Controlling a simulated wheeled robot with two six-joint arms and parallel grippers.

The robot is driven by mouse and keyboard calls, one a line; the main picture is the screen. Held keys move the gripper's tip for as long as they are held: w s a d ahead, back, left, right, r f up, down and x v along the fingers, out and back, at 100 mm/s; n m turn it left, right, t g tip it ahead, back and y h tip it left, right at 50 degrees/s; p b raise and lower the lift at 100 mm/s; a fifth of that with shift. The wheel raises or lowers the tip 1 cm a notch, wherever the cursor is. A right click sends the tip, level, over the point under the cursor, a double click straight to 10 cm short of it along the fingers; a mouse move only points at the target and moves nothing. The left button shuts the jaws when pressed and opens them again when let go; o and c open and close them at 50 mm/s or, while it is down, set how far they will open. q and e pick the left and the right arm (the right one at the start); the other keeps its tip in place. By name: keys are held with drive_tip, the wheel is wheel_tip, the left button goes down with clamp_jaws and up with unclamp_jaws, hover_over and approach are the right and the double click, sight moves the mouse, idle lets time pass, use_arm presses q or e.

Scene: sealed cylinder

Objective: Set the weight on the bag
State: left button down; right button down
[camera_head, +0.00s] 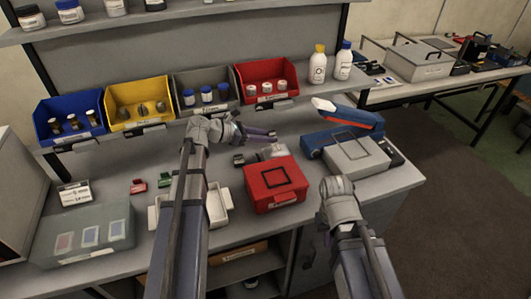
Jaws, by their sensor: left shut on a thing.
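My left gripper (258,133) is over the middle of the bench, its fingers pointing right. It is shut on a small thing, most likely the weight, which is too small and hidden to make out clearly. A pale, clear bag (272,151) lies on the bench just below and to the right of these fingers, behind the red box. I cannot tell whether the held thing touches it. My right gripper (338,188) is at the bench's front edge, right of the red box; its fingers are hidden.
A red box (276,186) stands in front of the bag, with a blue and grey machine (345,140) to the right. A white tray (217,212) lies partly under my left arm. Small dark pieces (239,160) lie left of the bag. Colored bins (138,103) line the back.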

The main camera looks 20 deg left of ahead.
sight(265, 152)
use_arm(q)
drive_tip(key=shift+f, duration=0.1)
wheel_tip(265, 152, down, 4)
drive_tip(key=b, duration=0.3)
drive_tip(key=shift+b, duration=0.35)
drive_tip(key=c, duration=0.6)
unclamp_jaws()
drive_tip(key=shift+o, duration=0.2)
drive_tip(key=shift+r, duration=0.3)
drive_tip(key=p+v, duration=0.4)
drive_tip(key=v, duration=0.7)
drive_tip(key=shift+a+p, duration=0.15)
drive_tip(key=shift+p, duration=0.2)
drive_tip(key=shift+s+a, duration=0.25)
drive_tip(key=shift+s, duration=0.05)
